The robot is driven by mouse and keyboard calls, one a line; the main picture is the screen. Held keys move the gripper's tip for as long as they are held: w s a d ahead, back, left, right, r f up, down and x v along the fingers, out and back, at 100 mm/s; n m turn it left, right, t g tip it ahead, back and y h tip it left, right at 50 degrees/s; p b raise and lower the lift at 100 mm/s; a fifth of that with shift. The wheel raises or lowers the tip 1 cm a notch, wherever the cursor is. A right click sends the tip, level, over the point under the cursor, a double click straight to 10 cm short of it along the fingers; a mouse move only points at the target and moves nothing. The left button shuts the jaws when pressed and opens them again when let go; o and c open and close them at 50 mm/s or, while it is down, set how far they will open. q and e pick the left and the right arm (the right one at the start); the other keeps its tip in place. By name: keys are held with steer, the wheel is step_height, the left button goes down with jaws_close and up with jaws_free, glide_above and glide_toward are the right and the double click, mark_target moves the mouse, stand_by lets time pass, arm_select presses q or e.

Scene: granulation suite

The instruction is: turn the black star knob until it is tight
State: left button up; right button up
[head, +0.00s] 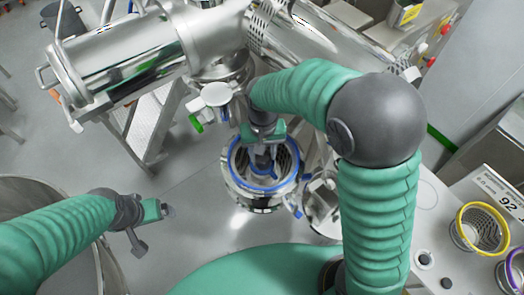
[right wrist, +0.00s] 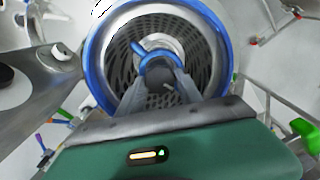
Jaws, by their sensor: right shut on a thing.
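My right gripper (head: 264,160) points down into the round steel housing (head: 262,207) with a blue rim and a perforated screen. In the right wrist view the fingers (right wrist: 163,82) are shut on a small dark piece at the housing's middle, which appears to be the black star knob (right wrist: 168,88). The fingers hide most of it, and its star shape cannot be made out. A blue ring-like part (right wrist: 158,63) sits just beyond the fingertips. My left gripper (head: 168,211) is away at the lower left, touching nothing visible; its jaw opening is unclear.
A steel drum (head: 125,65) and pipework stand behind the housing. A steel bench (head: 425,205) at the right carries a yellow-rimmed basket screen (head: 481,228) and a purple-rimmed one (head: 515,268). A large steel vessel (head: 30,185) is at the lower left. Floor between is clear.

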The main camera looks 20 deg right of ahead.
steer(key=m, duration=0.4)
steer(key=shift+w+r+m+p, duration=0.1)
steer(key=shift+r+m+p, duration=0.1)
steer(key=shift+m+p, duration=0.8)
steer(key=shift+m, duration=1.5)
steer(key=shift+f, duration=0.1)
steer(key=o, duration=1.4)
